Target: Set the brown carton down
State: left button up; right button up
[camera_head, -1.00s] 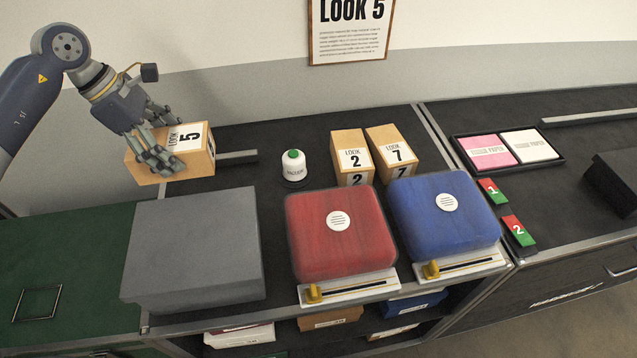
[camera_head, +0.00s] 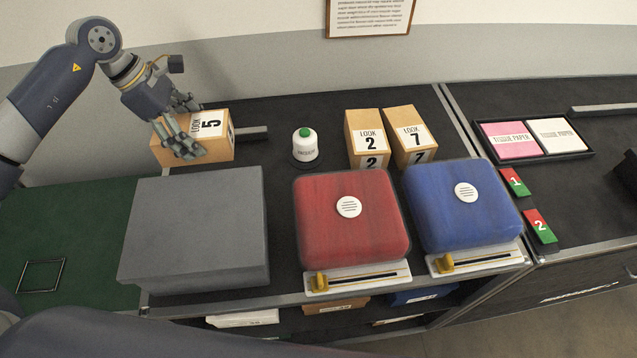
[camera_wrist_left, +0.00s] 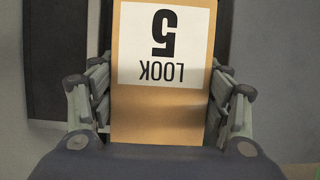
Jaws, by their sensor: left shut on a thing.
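The brown carton (camera_head: 222,146) has a white label reading LOOK 5 and lies on its side behind the grey box, at the left back of the dark counter. My left gripper (camera_head: 180,128) is shut on it, with fingers on both sides. In the left wrist view the carton (camera_wrist_left: 160,115) sits between the fingers, its label upside down. I cannot tell whether its underside touches the counter, as the grey box and fingers hide part of it. My right gripper is not in view.
A large grey box (camera_head: 195,225) stands in front of the carton. Red (camera_head: 350,225) and blue (camera_head: 462,205) cases stand nearer the front.

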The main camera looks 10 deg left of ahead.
aim_at(206, 163)
pick_arm(q)
jog(key=shift+f, duration=0.4)
notch_tip(206, 163, down, 6)
jog(key=shift+r+p, duration=0.1)
jog(key=shift+p, duration=0.7)
notch_tip(206, 163, down, 3)
jog(key=shift+d+p, duration=0.1)
jog(key=shift+p, duration=0.35)
jog(key=shift+f, duration=0.4)
jog(key=o, duration=1)
jog(key=shift+f, duration=0.1)
jog(key=shift+c, duration=0.2)
jog(key=o, duration=0.4)
